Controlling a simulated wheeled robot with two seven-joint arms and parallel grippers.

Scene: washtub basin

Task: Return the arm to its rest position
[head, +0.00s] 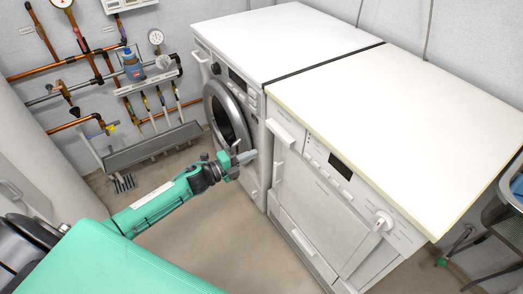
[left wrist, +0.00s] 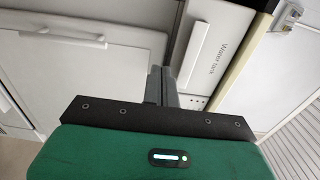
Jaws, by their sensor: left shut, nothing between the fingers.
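My left arm reaches in from the left in the head view, and its gripper (head: 246,157) is in front of the two white machines, near the gap between them. The left wrist view shows the gripper's two grey fingers (left wrist: 160,86) close together with nothing between them. Beyond them is a white machine front with a drawer panel marked "Water tank" (left wrist: 222,50). I cannot tell from the pictures whether the fingertips touch that front. My right gripper is not in view.
A washing machine (head: 228,112) with a round dark door stands beside a second white machine (head: 330,190) with a knob. A blue container (head: 517,188) shows at the right edge. Floor (head: 225,235) is clear before the machines.

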